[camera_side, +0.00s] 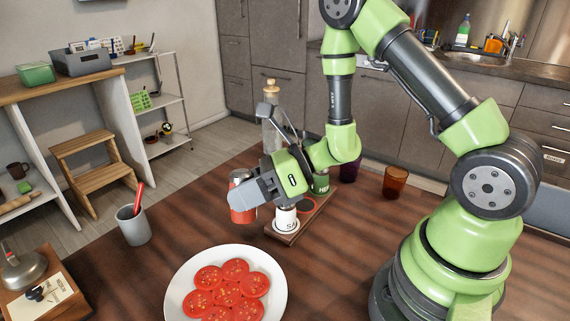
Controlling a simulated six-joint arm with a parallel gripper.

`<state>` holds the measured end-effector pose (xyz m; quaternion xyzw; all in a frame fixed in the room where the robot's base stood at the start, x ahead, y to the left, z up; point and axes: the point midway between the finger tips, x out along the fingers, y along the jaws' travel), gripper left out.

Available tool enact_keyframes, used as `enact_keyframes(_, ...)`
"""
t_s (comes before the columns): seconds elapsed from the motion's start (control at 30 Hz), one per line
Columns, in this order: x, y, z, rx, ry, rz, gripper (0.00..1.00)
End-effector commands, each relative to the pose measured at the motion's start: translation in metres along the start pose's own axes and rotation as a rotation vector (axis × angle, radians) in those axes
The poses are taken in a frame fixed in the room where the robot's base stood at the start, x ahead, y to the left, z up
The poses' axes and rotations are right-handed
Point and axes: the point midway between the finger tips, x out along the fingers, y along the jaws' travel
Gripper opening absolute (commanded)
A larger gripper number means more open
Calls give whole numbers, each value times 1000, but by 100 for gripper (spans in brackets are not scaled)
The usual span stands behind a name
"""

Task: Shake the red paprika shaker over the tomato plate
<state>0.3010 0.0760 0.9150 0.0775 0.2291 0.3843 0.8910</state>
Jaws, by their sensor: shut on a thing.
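The red paprika shaker (243,203) is held by my gripper (248,190), with the fingers shut on its upper part. It looks roughly upright and sits beside the small wooden shaker tray, to its left; whether its base touches the table is hard to tell. The white tomato plate (178,281) lies in front at the bottom, and several red tomato slices (228,292) rest on it. My gripper and the shaker are behind the plate, not over it. Part of the shaker's top is hidden by the fingers.
The wooden tray (278,238) holds a white shaker (286,220) and a green shaker (321,183). A clear bottle (271,125) stands behind my gripper. A grey cup (133,226) with a red-handled tool is left. An amber glass (395,182) and a purple glass (349,169) stand right.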

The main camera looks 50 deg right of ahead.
Motion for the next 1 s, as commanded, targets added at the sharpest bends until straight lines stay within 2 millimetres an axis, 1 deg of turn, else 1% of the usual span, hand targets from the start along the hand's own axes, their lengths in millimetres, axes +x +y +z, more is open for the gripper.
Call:
enact_keyframes(0.03, 12, 20, 0, 6, 23, 75, 18)
enact_keyframes(0.1, 24, 42, -2, 25, 54, 155, 18)
enact_keyframes(0.2, 34, 68, -5, 45, 93, 241, 18)
enact_keyframes(0.3, 39, 83, -8, 61, 119, 291, 18)
enact_keyframes(0.4, 42, 89, -10, 94, 134, 322, 18)
enact_keyframes(0.47, 43, 90, -12, 139, 142, 339, 18)
enact_keyframes(0.57, 44, 91, -19, 275, 162, 383, 18)
enact_keyframes(0.67, 46, 92, -29, 491, 191, 452, 18)
enact_keyframes(0.8, 50, 94, -44, 822, 235, 554, 18)
enact_keyframes(1.0, 55, 88, -58, 1192, 278, 662, 18)
